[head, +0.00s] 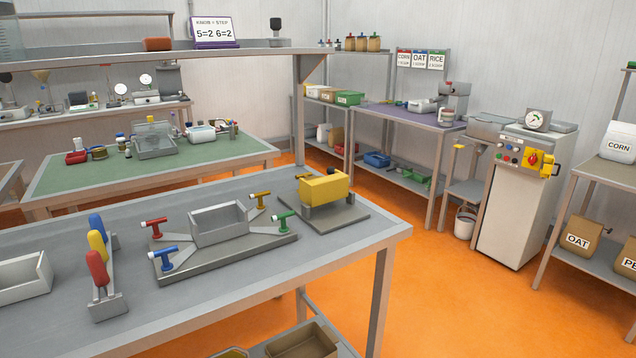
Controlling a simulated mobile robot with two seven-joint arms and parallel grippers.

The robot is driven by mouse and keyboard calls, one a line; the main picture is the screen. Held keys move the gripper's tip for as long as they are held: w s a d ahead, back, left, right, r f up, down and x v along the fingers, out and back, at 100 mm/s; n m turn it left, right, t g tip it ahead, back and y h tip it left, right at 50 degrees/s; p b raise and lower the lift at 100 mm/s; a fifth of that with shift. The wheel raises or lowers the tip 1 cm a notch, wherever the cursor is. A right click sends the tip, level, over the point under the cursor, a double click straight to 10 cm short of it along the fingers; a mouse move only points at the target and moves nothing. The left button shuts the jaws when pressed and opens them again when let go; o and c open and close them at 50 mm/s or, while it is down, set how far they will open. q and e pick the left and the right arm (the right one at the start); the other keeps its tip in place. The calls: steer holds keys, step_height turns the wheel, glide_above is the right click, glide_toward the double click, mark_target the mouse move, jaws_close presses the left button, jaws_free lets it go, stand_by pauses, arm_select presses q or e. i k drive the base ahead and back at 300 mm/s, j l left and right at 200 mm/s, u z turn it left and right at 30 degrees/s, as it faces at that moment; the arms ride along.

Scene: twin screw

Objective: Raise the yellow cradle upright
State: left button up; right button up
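A yellow block-shaped body (323,188), which looks like the yellow cradle, sits on grey supports over a flat grey base plate (345,218). It is at the right end of the near grey workbench. Neither of my grippers shows in the head view, and nothing is touching the cradle.
Left of it, a grey tray (218,225) stands on a plate with red, blue, yellow and green handles around it. A rack (108,305) holds red, yellow and blue handles. A white bin (25,277) is at far left. The bench's front right is clear.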

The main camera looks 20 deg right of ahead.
mark_target(334, 186)
steer(key=i+l+z, duration=0.2)
steer(key=l, duration=0.15)
steer(key=l+z, duration=0.25)
steer(key=i+l+z, duration=0.2)
steer(key=l+z, duration=0.2)
steer(key=i+l+z, duration=0.6)
steer(key=z, duration=0.2)
steer(key=i+l+z, duration=0.15)
steer(key=i+z, duration=0.25)
steer(key=i+l+u, duration=0.1)
steer(key=i, duration=0.4)
steer(key=i+l+u, duration=0.1)
steer(key=i, duration=0.4)
steer(key=i+u, duration=0.85)
steer(key=u, duration=0.15)
steer(key=i+u, duration=0.45)
steer(key=u, duration=0.25)
steer(key=i+u, duration=0.55)
steer(key=u, duration=0.2)
steer(key=i+l+u, duration=0.1)
steer(key=u, duration=0.3)
steer(key=i+l+u, duration=0.15)
steer(key=i+u, duration=0.25)
steer(key=l+u, duration=0.15)
steer(key=u, duration=0.3)
steer(key=i+l+u, duration=0.15)
steer(key=u, duration=0.25)
steer(key=l, duration=0.1)
